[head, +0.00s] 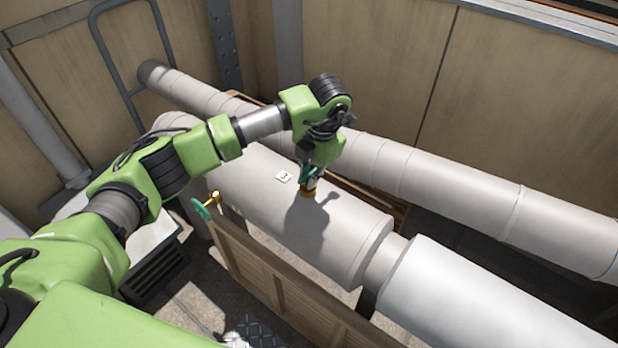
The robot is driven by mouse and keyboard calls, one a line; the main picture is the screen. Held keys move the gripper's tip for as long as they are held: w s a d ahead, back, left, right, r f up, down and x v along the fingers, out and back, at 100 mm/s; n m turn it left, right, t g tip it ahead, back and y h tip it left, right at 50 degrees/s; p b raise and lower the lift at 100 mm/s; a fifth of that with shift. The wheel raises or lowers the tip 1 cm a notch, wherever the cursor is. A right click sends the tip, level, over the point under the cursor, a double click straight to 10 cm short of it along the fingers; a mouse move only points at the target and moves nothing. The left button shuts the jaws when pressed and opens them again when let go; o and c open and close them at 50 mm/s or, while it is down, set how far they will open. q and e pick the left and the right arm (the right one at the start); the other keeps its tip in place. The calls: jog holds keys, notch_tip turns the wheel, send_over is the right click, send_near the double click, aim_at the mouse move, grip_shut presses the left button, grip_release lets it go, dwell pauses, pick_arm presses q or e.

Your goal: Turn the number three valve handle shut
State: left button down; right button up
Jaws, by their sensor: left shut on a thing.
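The number three valve shows as a brass base (308,192) on top of the large white pipe (345,215). A small white tag with a 3 (283,177) sits just left of it. My left gripper (309,178) reaches down from above and is shut on the green valve handle (304,174). The gripper hides most of the handle, so I cannot tell its angle. My right gripper is not in view.
Another brass valve with a green handle (201,208) sticks out at the left, above a wooden crate-like frame (265,275). A thinner wrapped pipe (430,175) runs behind. Tan wall panels (530,110) close off the back.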

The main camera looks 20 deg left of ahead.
pick_arm(q)
jog(key=shift+s+f+n+b, duration=0.2)
jog(key=shift+n+b, duration=0.1)
jog(key=shift+n, duration=0.3)
jog(key=c, duration=2)
grip_release()
jog(key=shift+c, duration=0.2)
jog(key=shift+r, duration=0.15)
jog(key=shift+r, duration=0.2)
notch_tip(320, 180, up, 12)
jog(key=d, duration=0.2)
jog(key=shift+s+d+f, duration=0.2)
jog(key=shift+s, duration=0.25)
